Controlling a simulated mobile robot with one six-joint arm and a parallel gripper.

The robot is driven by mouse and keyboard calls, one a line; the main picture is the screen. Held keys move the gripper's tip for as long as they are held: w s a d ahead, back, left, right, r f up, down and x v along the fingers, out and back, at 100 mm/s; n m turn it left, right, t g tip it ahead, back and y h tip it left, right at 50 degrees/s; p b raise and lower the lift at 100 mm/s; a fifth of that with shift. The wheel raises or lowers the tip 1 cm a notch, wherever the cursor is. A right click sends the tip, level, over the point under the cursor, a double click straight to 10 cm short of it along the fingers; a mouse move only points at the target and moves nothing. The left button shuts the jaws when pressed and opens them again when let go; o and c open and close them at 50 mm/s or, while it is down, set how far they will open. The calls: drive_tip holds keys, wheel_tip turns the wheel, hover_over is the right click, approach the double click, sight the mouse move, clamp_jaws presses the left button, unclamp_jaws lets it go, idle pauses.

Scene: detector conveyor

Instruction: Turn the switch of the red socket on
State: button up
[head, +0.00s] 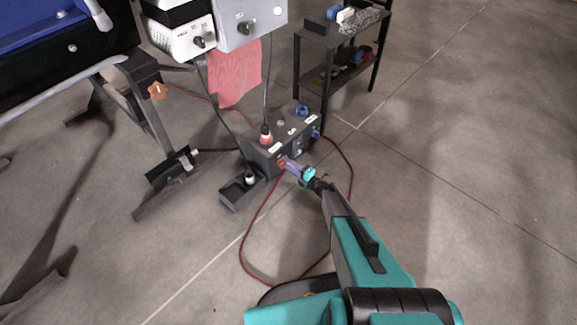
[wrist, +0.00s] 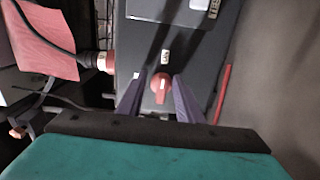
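The red rotary switch (wrist: 161,88) sits on the face of the dark socket box (wrist: 180,60), with a small white label above it in the wrist view. My gripper (wrist: 161,76) is open, with one purple finger on each side of the switch and a visible gap to it on both sides. I cannot tell whether the fingertips reach past the knob. In the head view my gripper (head: 289,165) partly covers the switch.
A blue socket (head: 301,110) and a blue switch (head: 315,134) are on the same box. A small dark tray (head: 232,194) stands left of it. A red cable (head: 241,250) loops on the floor. A shelf cart (head: 330,55) stands behind; a red cloth (head: 235,75) hangs above.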

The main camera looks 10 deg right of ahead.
drive_tip(key=p+v, duration=0.2)
drive_tip(key=v, duration=1.2)
drive_tip(key=shift+f, duration=0.3)
